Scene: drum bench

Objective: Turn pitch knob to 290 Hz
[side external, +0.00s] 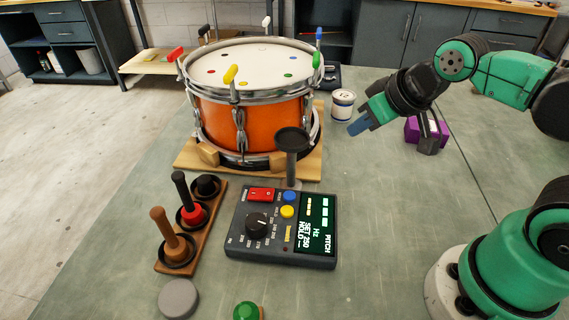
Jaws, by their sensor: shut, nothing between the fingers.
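The pitch box (235,238) is a dark tilted console on the bench, in front of the drum. Its black pitch knob (258,224) sits left of centre inside a ring of small printed numbers, too small to read surely. The screen (318,222) on its right side shows PITCH, Hz and what looks like SET 250 and HOLD, turned sideways. A red switch (261,194), a blue button (289,197) and a yellow button (288,211) are also on the panel. My gripper (358,127) is shut and empty, up and to the right of the box, well apart from the knob.
An orange drum (245,120) with coloured tuning keys stands on a wooden board. A dark round-topped post (292,145) rises behind the box. A wooden rack (168,260) holds handled tools on the left. A white tin (342,105) and a purple block (412,130) stand near my gripper.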

